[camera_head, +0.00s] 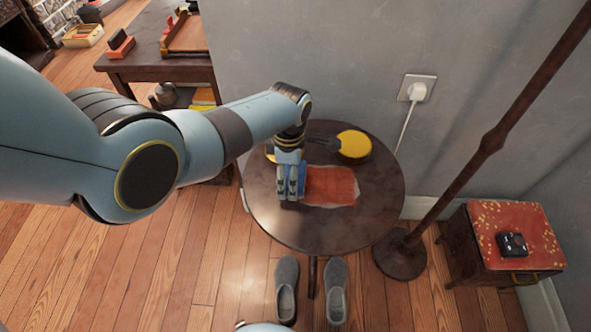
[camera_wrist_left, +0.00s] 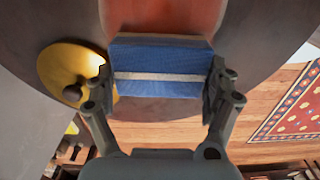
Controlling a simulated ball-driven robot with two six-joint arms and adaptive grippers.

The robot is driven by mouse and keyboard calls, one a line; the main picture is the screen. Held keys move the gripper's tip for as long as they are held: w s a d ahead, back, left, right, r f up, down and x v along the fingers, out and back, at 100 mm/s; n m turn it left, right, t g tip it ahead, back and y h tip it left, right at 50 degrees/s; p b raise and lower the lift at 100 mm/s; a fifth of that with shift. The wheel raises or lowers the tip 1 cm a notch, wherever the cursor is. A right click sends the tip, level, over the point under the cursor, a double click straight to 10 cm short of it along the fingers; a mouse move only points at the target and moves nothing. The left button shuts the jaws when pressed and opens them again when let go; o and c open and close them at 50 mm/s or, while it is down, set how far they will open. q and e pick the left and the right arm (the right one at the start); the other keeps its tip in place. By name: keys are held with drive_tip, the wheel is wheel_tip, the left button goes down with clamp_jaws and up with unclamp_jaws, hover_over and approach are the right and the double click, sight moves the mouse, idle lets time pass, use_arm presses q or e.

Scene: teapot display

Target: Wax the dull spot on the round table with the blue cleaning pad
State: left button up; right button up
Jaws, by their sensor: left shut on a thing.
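The round table (camera_head: 275,226) is dark and stands by the grey wall. My left gripper (camera_head: 291,190) is over its middle, shut on the blue cleaning pad (camera_head: 302,178). In the left wrist view the blue pad (camera_wrist_left: 155,86) has a pale stripe and sits between both fingers. I cannot tell whether it touches the table. An orange-red flat piece with pale edges (camera_head: 332,187) lies right of the gripper; it also shows beyond the pad in the wrist view (camera_wrist_left: 165,18). I cannot make out the dull spot for sure. My right gripper is not in view.
A yellow round thing (camera_head: 354,145) lies at the table's back; in the wrist view a yellow disc with a knob (camera_wrist_left: 58,68) is left of the pad. A lamp pole (camera_head: 450,194) stands right of the table. Grey slippers (camera_head: 287,287) are on the floor in front.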

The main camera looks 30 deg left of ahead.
sight(352, 180)
use_arm(q)
drive_tip(key=shift+w+a+f+b, duration=0.2)
drive_tip(key=shift+w+a+b, duration=0.1)
drive_tip(key=shift+w+b, duration=0.35)
drive_tip(key=shift+w+d+r+b, duration=0.1)
drive_tip(key=shift+w+d+b, duration=0.15)
drive_tip(key=shift+w+d, duration=0.5)
drive_tip(key=shift+w+d+r+b, duration=0.1)
drive_tip(key=shift+w+d+b, duration=0.15)
drive_tip(key=shift+d, duration=0.85)
